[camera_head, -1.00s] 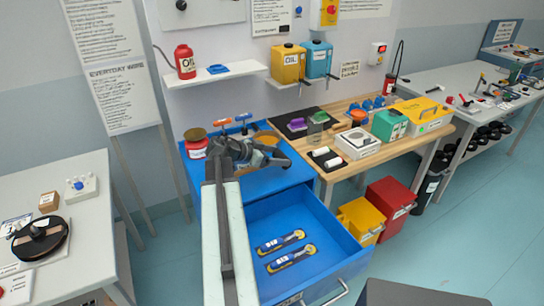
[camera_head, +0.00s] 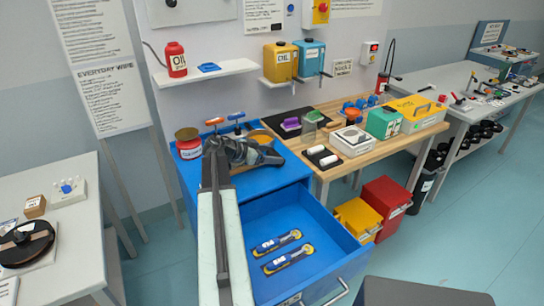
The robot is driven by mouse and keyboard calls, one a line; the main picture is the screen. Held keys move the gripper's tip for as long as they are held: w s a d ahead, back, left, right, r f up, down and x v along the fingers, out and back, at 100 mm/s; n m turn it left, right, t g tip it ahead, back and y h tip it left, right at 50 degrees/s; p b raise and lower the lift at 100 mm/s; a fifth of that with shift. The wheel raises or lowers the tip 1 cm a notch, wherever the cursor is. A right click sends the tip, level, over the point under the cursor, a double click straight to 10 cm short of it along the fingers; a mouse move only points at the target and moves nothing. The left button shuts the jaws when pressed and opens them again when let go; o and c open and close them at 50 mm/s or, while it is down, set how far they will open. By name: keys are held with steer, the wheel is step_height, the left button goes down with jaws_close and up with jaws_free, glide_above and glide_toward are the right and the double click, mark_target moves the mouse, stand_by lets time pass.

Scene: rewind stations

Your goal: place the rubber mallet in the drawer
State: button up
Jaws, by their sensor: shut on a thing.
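The blue drawer (camera_head: 325,252) is pulled open below the blue cabinet top (camera_head: 288,176). Two blue-and-yellow tools (camera_head: 277,242) lie side by side on its floor, with bare floor around them. My gripper (camera_head: 270,157) is over the cabinet top, behind the open drawer. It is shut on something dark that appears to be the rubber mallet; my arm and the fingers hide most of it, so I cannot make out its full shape. I see no other mallet in view.
On the cabinet top stand a red tin (camera_head: 188,144), T-handled tools with orange (camera_head: 213,121) and blue (camera_head: 236,116) grips, and an orange round thing (camera_head: 262,137) behind my gripper. A wooden bench (camera_head: 335,172) adjoins on the right; yellow (camera_head: 357,220) and red (camera_head: 385,208) boxes stand below it.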

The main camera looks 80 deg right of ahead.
steer(key=shift+f, duration=0.2)
steer(key=o, duration=1.7)
steer(key=shift+c, duration=0.2)
steer(key=shift+o, duration=0.2)
steer(key=shift+r, duration=0.1)
steer(key=shift+r, duration=0.1)
